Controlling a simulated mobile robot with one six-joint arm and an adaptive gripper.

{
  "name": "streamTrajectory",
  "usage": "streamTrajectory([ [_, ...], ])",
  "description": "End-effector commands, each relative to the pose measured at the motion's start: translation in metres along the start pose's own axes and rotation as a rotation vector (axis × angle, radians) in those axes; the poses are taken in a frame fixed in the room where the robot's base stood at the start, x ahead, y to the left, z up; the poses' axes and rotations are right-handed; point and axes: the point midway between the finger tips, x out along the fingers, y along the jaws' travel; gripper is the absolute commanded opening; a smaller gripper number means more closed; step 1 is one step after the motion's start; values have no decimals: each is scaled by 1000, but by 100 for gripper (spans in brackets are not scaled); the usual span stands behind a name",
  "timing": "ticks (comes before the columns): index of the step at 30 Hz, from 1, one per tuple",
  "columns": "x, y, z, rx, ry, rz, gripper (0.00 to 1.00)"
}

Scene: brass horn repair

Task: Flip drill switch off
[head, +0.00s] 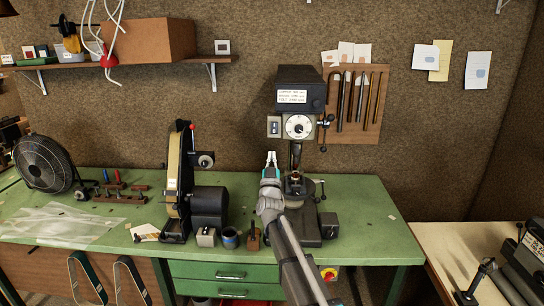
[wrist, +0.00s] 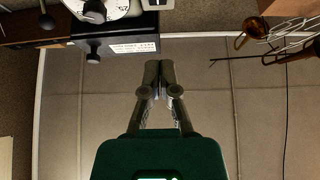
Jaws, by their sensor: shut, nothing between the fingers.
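The drill press (head: 314,90) stands upright at the back of the green bench, with a white label and a round dial (head: 299,126) on its head. The small grey switch box (head: 274,127) is on the left of the dial; its on or off position is too small to tell. My gripper (head: 271,156) is shut and empty, pointing up just below the switch box in the picture, apart from it as far as I can tell. In the wrist view my gripper (wrist: 163,66) has its fingertips together, with the drill head (wrist: 110,28) at upper left. I cannot make out the switch there.
A belt grinder (head: 207,203) and a fan (head: 45,164) stand to the left on the bench (head: 375,243). A tool rack (head: 358,131) hangs on the wall to the right of the drill. A shelf (head: 120,62) is at upper left. The bench's right end is mostly clear.

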Motion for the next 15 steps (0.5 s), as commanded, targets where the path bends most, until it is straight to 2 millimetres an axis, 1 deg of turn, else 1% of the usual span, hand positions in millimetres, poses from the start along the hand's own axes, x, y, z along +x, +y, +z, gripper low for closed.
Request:
streamTrajectory([
  [1, 9, 0, -1, 0, 0, 0, 0],
  [15, 71, 0, -2, 0, 0, 1, 0],
])
